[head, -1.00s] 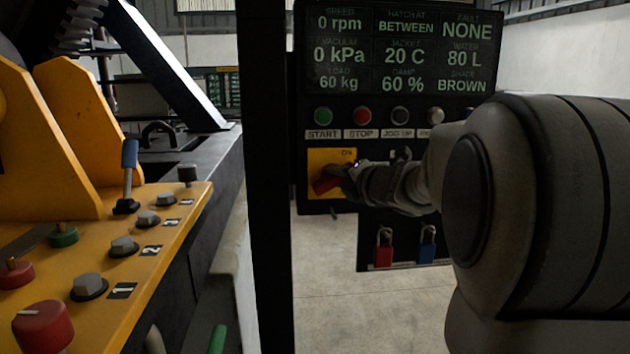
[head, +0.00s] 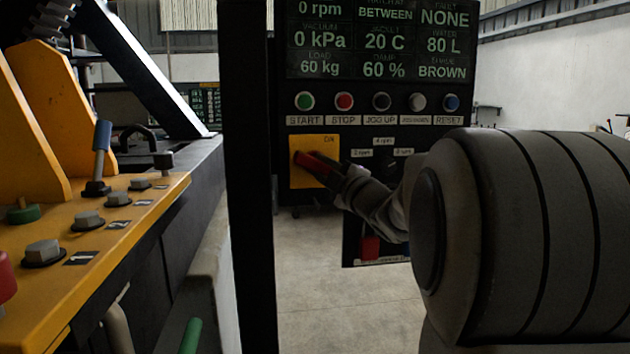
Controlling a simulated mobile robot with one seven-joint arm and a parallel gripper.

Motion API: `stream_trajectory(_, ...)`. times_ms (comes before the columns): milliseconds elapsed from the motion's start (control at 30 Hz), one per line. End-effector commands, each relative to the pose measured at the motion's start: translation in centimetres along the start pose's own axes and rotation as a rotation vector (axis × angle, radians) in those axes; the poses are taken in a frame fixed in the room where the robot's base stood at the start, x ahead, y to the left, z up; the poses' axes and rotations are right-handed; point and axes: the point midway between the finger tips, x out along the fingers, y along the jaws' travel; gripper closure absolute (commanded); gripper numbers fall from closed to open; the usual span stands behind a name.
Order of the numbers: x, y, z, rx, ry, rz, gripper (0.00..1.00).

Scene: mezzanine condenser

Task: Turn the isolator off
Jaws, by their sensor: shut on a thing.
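The isolator is a red handle (head: 312,163) on a yellow plate (head: 299,177) on the black control panel. A small label at the plate's upper right seems to read ON. The handle slopes from upper left down to lower right. My gripper (head: 333,171) comes in from the right and is shut on the handle's lower right part. My fingers hide that end of the handle, and my arm covers the panel's lower right.
Above the isolator is a row of buttons, with START (head: 304,101) and STOP (head: 344,101) at the left, under a display (head: 380,42). A black post (head: 247,180) stands just left of the panel. A yellow console (head: 110,235) with bolts and a lever is at the left.

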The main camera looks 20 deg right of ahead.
Motion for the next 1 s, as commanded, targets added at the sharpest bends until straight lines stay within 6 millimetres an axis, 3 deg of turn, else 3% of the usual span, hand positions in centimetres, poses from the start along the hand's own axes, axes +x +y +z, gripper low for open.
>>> stream_trajectory(500, 0.01, -0.53, -0.02, 0.310, 0.000, 0.129, 1.00)
stream_trajectory(1000, 0.05, -0.31, -0.12, 0.367, 0.000, 0.153, 1.00)
